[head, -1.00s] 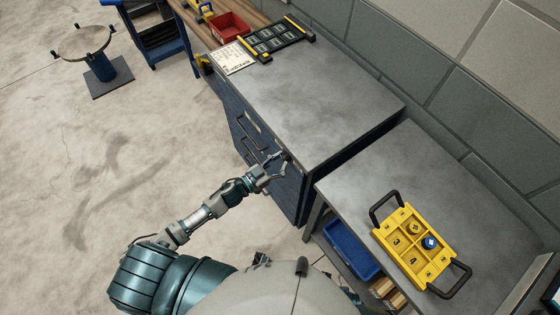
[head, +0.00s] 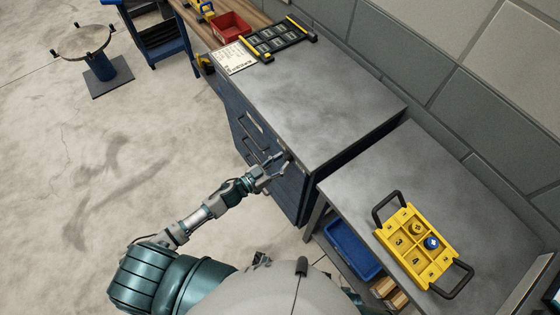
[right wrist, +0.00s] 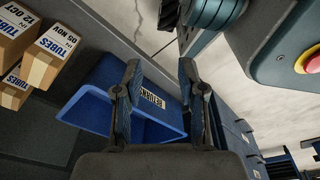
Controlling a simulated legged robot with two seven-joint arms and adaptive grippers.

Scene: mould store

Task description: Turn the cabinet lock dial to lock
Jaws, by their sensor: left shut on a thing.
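The blue cabinet (head: 292,193) with a grey top stands in the middle of the head view. Its front carries dark drawer handles (head: 250,142). My left gripper (head: 282,165) is at the upper front of the cabinet, near its right corner, and is shut on the lock dial there. The fingers hide most of the dial, and its marking cannot be read. My right gripper (right wrist: 160,82) is open and empty in the right wrist view, with a blue bin behind its fingers.
A lower grey bench (head: 370,180) at the right bears a yellow tray (head: 397,228) with black handles. Under it are a blue bin (head: 350,247) and cardboard boxes (right wrist: 50,55). A red bin (head: 229,27) and black rack (head: 272,42) stand at the back.

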